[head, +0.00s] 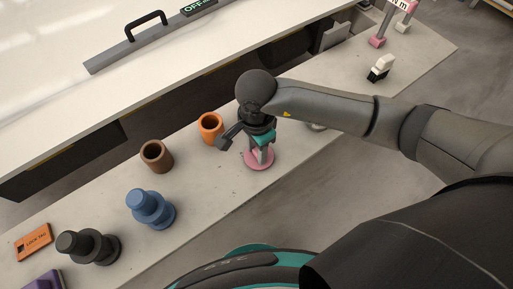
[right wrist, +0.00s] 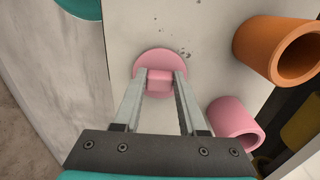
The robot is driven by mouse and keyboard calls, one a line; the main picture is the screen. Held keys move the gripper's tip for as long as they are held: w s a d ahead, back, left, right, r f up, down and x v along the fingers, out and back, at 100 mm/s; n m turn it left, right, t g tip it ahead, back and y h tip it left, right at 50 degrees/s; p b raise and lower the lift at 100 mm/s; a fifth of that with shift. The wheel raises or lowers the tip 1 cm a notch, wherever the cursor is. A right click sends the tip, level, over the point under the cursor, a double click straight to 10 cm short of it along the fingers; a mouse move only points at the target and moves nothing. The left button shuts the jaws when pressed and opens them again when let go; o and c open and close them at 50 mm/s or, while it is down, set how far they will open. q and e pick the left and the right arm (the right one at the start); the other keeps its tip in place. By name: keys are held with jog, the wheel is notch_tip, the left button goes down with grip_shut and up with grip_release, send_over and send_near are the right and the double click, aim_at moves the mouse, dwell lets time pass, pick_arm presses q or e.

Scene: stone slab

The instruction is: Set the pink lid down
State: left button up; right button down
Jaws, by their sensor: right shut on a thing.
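The pink lid (head: 258,161) is a round disc with a square-looking knob. It also shows in the right wrist view (right wrist: 155,60). My right gripper (right wrist: 160,77) is shut on the knob, one finger on each side. In the head view my right gripper (head: 263,152) points down at the stone slab (head: 215,185), with the lid at or just above its surface; I cannot tell whether they touch. A pink cup (right wrist: 234,122) stands right of the lid in the right wrist view; my arm seems to hide it in the head view. My left gripper is not in view.
An orange cup (head: 211,127) and a brown cup (head: 157,157) stand left of the lid. A blue stepped piece (head: 150,208), a black one (head: 88,246) and an orange card (head: 33,242) lie farther left. A black-and-white block (head: 381,68) is far right. Bare slab lies around the lid.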

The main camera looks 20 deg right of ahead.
aim_at(256, 153)
jog(key=shift+f, duration=0.15)
jog(key=shift+c, duration=2.3)
grip_release()
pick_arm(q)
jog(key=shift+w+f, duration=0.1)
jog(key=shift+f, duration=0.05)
pick_arm(e)
jog(key=shift+r, duration=0.25)
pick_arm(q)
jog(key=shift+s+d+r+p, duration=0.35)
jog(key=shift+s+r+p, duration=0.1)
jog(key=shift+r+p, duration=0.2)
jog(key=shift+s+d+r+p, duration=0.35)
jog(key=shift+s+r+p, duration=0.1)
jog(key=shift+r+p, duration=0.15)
pick_arm(e)
notch_tip(256, 153, up, 12)
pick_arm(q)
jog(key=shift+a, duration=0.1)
